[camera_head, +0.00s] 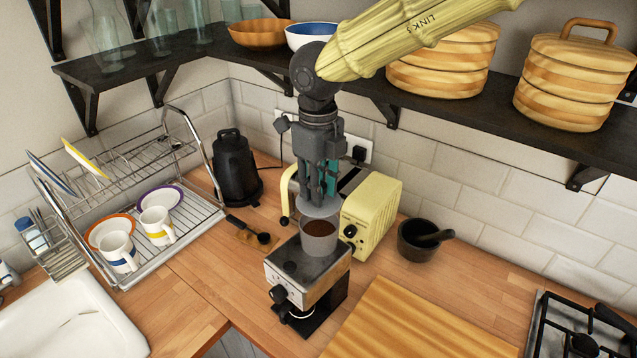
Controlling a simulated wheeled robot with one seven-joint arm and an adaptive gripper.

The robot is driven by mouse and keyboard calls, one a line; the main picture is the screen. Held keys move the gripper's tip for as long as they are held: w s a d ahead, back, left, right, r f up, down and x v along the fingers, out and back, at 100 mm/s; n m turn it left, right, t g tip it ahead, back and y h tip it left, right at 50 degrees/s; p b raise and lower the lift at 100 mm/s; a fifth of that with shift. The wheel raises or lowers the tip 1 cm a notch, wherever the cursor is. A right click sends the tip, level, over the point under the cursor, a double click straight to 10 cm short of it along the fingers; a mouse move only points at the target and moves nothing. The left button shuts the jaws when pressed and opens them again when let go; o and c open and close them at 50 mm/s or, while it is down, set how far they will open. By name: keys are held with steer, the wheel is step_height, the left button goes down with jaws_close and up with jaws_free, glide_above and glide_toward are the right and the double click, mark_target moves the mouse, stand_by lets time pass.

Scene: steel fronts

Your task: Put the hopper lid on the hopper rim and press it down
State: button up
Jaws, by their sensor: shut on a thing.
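The coffee grinder (308,282) stands on the wooden counter, with a clear hopper (320,240) on its top. Brown coffee shows inside the hopper. My gripper (319,196) points down directly above the hopper, shut on the pale round hopper lid (318,208). The lid looks roughly level and sits at or just above the back of the hopper rim. I cannot tell whether it touches the rim. The gripper hides part of the lid's top.
A yellow toaster (370,215) stands close behind the hopper. A black kettle (236,168), a dish rack (150,240), a dark mortar (420,240) and a cutting board (415,325) surround the grinder. A dark shelf (450,110) runs above.

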steer(key=shift+d+r+p, duration=0.1)
steer(key=shift+r+p, duration=0.05)
steer(key=shift+p, duration=0.3)
steer(key=shift+f+b, duration=0.45)
steer(key=shift+f, duration=1.75)
steer(key=shift+p, duration=0.9)
steer(key=shift+f, duration=0.8)
steer(key=o, duration=1)
